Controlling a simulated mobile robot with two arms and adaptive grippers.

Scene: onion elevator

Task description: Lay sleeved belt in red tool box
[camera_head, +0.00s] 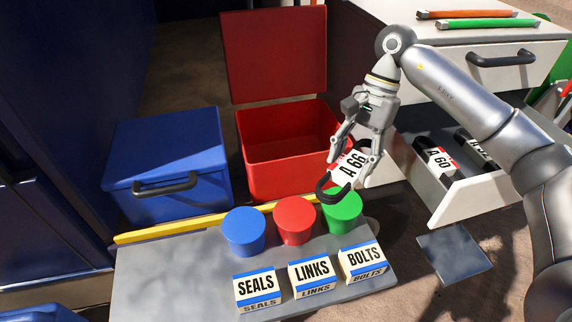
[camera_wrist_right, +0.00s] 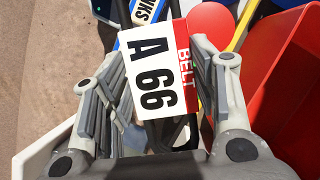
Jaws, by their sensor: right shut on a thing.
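The sleeved belt (camera_head: 349,169) is a black loop in a white sleeve marked A 66, with a red BELT band. My right gripper (camera_head: 357,160) is shut on it and holds it in the air, to the right of the red tool box's front and behind the green cup. In the right wrist view the belt's sleeve (camera_wrist_right: 155,70) sits between the fingers (camera_wrist_right: 165,85). The red tool box (camera_head: 275,186) stands open with its lid (camera_head: 275,55) raised at the back. The inside that shows looks empty. My left gripper is not in view.
A closed blue box (camera_head: 165,150) stands left of the red one. In front, a grey bench (camera_head: 190,270) carries blue, red and green cups and boxes labelled SEALS, LINKS and BOLTS. An open drawer (camera_head: 480,195) at right holds other sleeved belts, one marked A 60 (camera_head: 434,157).

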